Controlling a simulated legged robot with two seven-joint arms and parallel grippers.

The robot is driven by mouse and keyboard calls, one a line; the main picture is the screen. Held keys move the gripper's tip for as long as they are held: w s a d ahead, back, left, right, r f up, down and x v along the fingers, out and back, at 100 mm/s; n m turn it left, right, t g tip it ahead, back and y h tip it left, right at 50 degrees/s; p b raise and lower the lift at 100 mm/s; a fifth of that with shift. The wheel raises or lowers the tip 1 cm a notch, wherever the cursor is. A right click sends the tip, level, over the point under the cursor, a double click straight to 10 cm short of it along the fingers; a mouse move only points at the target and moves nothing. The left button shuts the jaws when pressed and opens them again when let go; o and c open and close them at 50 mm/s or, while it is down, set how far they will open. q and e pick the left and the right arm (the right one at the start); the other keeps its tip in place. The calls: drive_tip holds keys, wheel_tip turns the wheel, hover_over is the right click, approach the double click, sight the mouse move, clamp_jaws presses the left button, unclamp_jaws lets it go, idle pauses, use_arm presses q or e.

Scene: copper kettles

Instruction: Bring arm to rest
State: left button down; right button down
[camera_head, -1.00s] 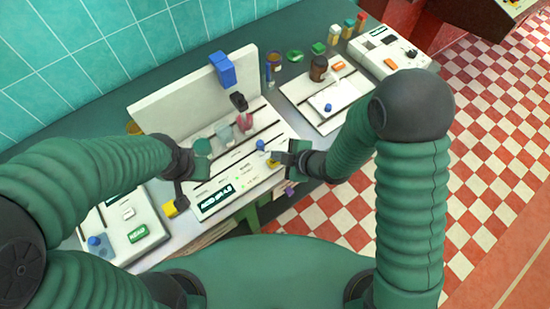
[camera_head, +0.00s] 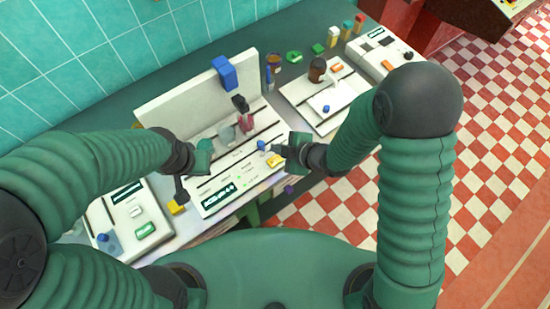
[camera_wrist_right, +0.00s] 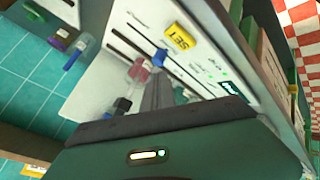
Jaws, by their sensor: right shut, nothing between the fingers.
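My right gripper (camera_head: 280,149) is shut and empty, held over the right side of a white instrument panel (camera_head: 222,203). In the right wrist view its closed fingers (camera_wrist_right: 158,92) show as grey bars over the panel. A yellow SET button (camera_head: 276,160) and a blue knob (camera_head: 262,145) sit close to it in the head view. In the wrist view, the SET button (camera_wrist_right: 179,38) and blue knob (camera_wrist_right: 160,57) lie beyond the fingertips, with nothing held. My left gripper (camera_head: 192,168) is over the panel's left end; its fingers are too unclear to judge.
A pink-red vessel (camera_head: 246,120) and a clear one stand on the panel's back part. A blue block (camera_head: 224,72) sits on its upright back. A white device (camera_head: 142,214) lies at left; a white tray (camera_head: 315,112) with a brown bottle (camera_head: 317,70) stands at right.

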drive_tip(key=s+d+r+m+g+h+b, duration=0.1)
drive_tip(key=s+d+r+m+h, duration=0.15)
drive_tip(key=d+m, duration=0.45)
drive_tip(key=s+d+r+m+h, duration=0.15)
drive_tip(key=d+m+h, duration=0.3)
drive_tip(key=d, duration=0.45)
drive_tip(key=s+d+r+m+g, duration=0.2)
drive_tip(key=s+m, duration=0.4)
drive_tip(key=m, duration=0.1)
drive_tip(key=shift+s+d+r+g, duration=0.15)
drive_tip(key=shift+d+r+g, duration=0.15)
drive_tip(key=shift+d+r, duration=0.05)
drive_tip(key=shift+s+d, duration=0.1)
